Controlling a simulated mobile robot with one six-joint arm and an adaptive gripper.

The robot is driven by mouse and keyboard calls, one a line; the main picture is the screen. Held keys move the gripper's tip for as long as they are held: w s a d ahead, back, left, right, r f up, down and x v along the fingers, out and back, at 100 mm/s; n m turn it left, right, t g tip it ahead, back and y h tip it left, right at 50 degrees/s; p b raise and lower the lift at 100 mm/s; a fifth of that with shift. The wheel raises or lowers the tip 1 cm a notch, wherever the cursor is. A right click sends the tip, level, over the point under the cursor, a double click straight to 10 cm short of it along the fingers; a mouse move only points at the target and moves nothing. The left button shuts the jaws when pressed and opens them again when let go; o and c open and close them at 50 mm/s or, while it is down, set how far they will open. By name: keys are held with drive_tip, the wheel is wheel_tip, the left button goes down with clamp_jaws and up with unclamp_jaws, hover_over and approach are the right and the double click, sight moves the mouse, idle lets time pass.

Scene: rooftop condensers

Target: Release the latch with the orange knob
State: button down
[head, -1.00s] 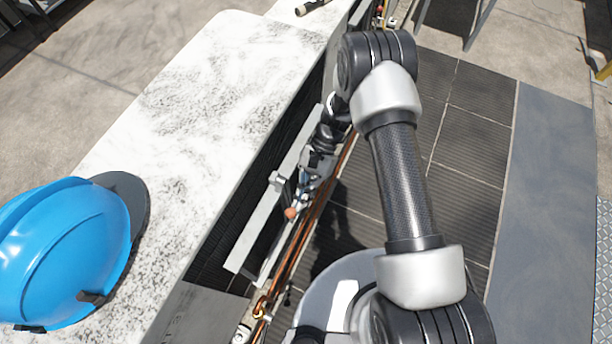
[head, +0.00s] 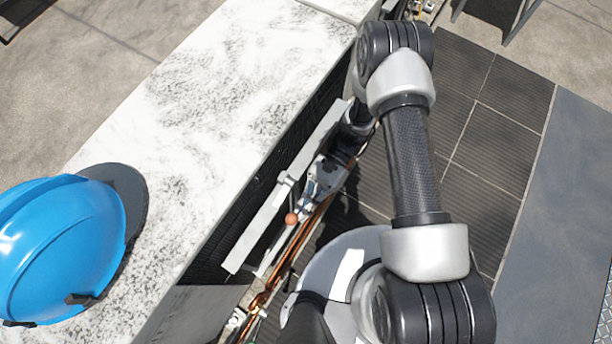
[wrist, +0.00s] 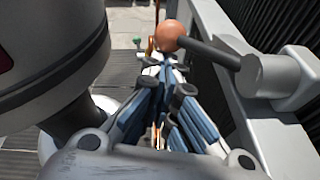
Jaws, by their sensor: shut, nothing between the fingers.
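The orange knob (head: 291,219) sits beside a long light-grey bar in the head view. In the wrist view the knob (wrist: 170,36) is at the top centre, on a dark rod (wrist: 212,53) that runs right to a grey pivot block (wrist: 268,76) on the slatted unit. My gripper (wrist: 168,78) has blue-lined fingers, shut and empty, with their tips pointing toward the knob and appearing just below it. Whether they touch it cannot be told. In the head view my gripper (head: 310,197) is beside the bar, partly hidden by my arm.
The light-grey bar (head: 262,232) runs along the dark side of a unit with a white speckled top (head: 205,100). A blue helmet (head: 60,245) lies on that top. Copper pipes (head: 285,262) run close under the gripper. Dark floor tiles (head: 490,120) lie open to the right.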

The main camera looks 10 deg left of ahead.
drive_tip(key=shift+s+a+r, duration=0.1)
drive_tip(key=shift+s+r, duration=0.25)
drive_tip(key=shift+s, duration=0.05)
idle(0.4)
idle(0.4)
drive_tip(key=w+d+f, duration=0.1)
drive_tip(key=w+d, duration=0.1)
drive_tip(key=w, duration=0.3)
drive_tip(key=w+d+f+b, duration=0.1)
drive_tip(key=w+d, duration=0.2)
drive_tip(key=w, duration=0.2)
drive_tip(key=shift+f, duration=0.35)
